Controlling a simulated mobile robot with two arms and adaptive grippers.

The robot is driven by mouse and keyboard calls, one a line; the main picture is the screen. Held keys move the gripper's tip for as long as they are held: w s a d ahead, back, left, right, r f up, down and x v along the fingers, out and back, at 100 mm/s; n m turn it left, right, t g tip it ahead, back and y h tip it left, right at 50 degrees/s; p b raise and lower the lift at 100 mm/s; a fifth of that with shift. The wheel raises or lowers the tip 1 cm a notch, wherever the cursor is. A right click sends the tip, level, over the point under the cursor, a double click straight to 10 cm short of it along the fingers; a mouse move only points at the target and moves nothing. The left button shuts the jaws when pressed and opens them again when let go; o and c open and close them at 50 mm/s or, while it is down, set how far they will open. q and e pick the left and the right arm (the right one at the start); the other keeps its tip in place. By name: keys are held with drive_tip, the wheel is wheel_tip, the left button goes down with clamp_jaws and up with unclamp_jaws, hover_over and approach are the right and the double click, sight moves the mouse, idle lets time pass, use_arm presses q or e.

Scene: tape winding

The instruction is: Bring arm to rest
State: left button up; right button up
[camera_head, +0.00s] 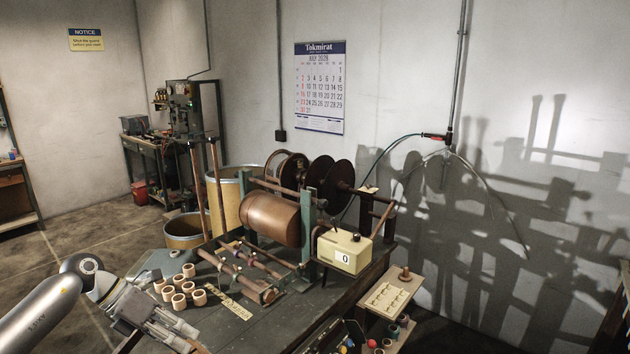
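My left arm comes in from the lower left, with a silver forearm and a white wrist joint. My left gripper (178,340) is low over the near left part of the dark workbench (235,335). It points down and right, and its fingertips lie close to the bottom edge of the picture. I cannot tell whether its fingers are apart or together, and no held object shows clearly. My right gripper is not in view.
Several tan tape rolls (180,280) stand on the bench just beyond my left gripper. The winding machine with its brown drum (270,218) and a cream counter box (344,250) reading 0 is further right. A small tray (390,297) sits at the bench's right side.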

use_arm(q)
drive_tip(key=w+d+f+n+t+h+b, duration=0.1)
drive_tip(key=w+d+f+n+t+h, duration=0.1)
drive_tip(key=d+f+n+t, duration=0.35)
drive_tip(key=w+d+f+n+t+h+b, duration=0.25)
drive_tip(key=f+n, duration=0.45)
drive_tip(key=f, duration=0.4)
drive_tip(key=s+a+f+n+t+y+b, duration=0.15)
drive_tip(key=s+f+n+y, duration=0.25)
drive_tip(key=f+n, duration=0.55)
drive_tip(key=s+a+f+n+t+y, duration=0.2)
drive_tip(key=s+a+f+n+y, duration=0.15)
drive_tip(key=f, duration=1.05)
drive_tip(key=s+a+f+n+g+y+b, duration=0.1)
drive_tip(key=s+f+n+g+y, duration=0.3)
drive_tip(key=s+f, duration=0.9)
drive_tip(key=s+f+n+g+y+b, duration=0.1)
drive_tip(key=s+f+n+g, duration=0.3)
drive_tip(key=s+f+n, duration=0.9)
drive_tip(key=s+d+m+g, duration=0.2)
drive_tip(key=s+m+g, duration=0.1)
drive_tip(key=s, duration=1.8)
drive_tip(key=shift+s+d+f+g, duration=0.15)
drive_tip(key=shift+d+f+g, duration=0.05)
drive_tip(key=shift+f+g, duration=0.15)
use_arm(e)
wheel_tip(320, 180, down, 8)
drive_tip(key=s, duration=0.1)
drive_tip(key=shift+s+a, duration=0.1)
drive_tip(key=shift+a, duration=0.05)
